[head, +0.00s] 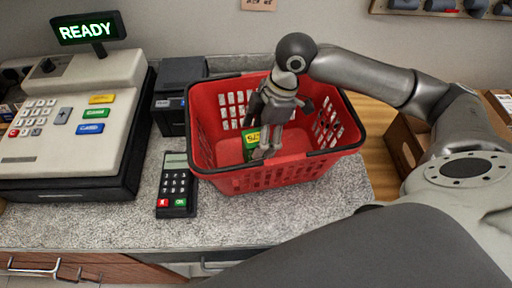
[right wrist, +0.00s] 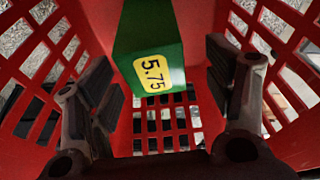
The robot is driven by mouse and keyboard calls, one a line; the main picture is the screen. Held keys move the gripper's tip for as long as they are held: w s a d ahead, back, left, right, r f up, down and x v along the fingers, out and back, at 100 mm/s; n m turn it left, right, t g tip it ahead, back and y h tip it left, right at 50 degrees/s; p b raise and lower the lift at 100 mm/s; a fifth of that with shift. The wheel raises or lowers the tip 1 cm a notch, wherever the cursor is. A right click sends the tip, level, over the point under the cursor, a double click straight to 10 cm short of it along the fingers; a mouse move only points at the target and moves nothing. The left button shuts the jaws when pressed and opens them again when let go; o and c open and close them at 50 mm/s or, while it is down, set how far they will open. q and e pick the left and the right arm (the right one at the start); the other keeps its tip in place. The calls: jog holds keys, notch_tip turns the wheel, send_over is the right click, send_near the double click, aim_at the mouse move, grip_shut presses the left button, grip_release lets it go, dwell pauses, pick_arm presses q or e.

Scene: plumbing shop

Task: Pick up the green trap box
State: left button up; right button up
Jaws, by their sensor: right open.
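The green trap box (head: 251,143) stands inside the red shopping basket (head: 270,181), partly hidden behind my right gripper (head: 262,150). In the right wrist view the green box (right wrist: 148,35) shows a yellow label reading 5.75. There my right gripper (right wrist: 160,95) has its two fingers apart, one on each side of the box's near end, with visible gaps between. The gripper reaches down into the basket from above. My left gripper is in neither view.
The basket sits on a grey speckled counter (head: 110,223). A card terminal (head: 176,185) lies just left of it, with a black printer (head: 180,95) behind and a cash register (head: 70,120) further left. A cardboard box (head: 405,145) stands to the right.

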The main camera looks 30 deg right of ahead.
jog(key=x, duration=0.1)
jog(key=p+x, duration=0.1)
jog(key=x, duration=0.2)
jog(key=shift+w+f, duration=0.2)
jog(key=shift+w, duration=0.1)
jog(key=shift+a+f, duration=0.15)
jog(key=shift+f, duration=0.4)
jog(key=c, duration=1.2)
jog(key=shift+c, duration=0.2)
